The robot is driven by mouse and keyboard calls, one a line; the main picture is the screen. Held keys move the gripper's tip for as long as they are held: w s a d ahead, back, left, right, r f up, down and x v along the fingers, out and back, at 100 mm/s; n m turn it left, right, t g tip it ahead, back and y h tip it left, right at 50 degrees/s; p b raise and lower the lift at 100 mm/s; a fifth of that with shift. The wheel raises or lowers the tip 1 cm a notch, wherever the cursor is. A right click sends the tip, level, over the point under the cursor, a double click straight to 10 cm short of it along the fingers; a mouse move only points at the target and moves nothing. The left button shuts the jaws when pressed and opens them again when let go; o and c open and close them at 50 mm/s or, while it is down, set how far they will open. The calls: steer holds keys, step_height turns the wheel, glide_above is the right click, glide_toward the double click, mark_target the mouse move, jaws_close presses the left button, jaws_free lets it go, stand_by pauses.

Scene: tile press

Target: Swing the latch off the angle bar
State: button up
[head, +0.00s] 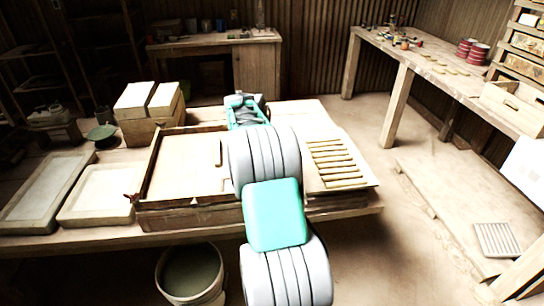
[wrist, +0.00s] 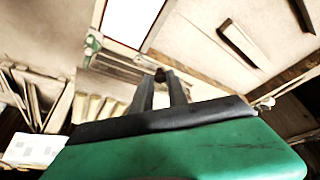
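My gripper (wrist: 161,78) reaches over the bench in the wrist view, with two dark fingers apart at their bases and a gap between them. A small dark piece shows near the fingertips; I cannot tell whether they touch it. In the head view my arm covers the middle of the press frame, and the fingertips are hidden. A dark brown bar (head: 152,165) runs along the left edge of the pale press board (head: 185,170). A small reddish piece (head: 131,197) sits at its near end. I cannot clearly make out which part is the latch.
A slatted rack (head: 336,163) lies right of my arm. Two pale trays (head: 98,192) lie on the bench's left, with boxes (head: 150,100) behind. A bucket (head: 190,275) stands on the floor in front.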

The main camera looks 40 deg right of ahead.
steer(key=o, duration=0.4)
steer(key=v, duration=0.8)
steer(key=s+a+r+n+t+y, duration=0.1)
steer(key=a+n, duration=0.2)
steer(key=a, duration=0.4)
steer(key=s+a+r+n, duration=0.1)
steer(key=a+r+n, duration=0.1)
steer(key=a, duration=0.4)
steer(key=s+a+f+n+y, duration=0.1)
steer(key=s+a+f+n, duration=0.2)
steer(key=s+a+n, duration=0.2)
steer(key=s+a+f+n+t+y, duration=0.1)
steer(key=s+a+f+n+y, duration=0.1)
steer(key=s+a+n, duration=0.4)
steer(key=s+a+f, duration=0.1)
steer(key=s+a, duration=0.1)
steer(key=a, duration=0.4)
steer(key=s+a, duration=0.3)
steer(key=a, duration=0.4)
steer(key=shift+f+y, duration=0.3)
steer(key=shift+f, duration=0.05)
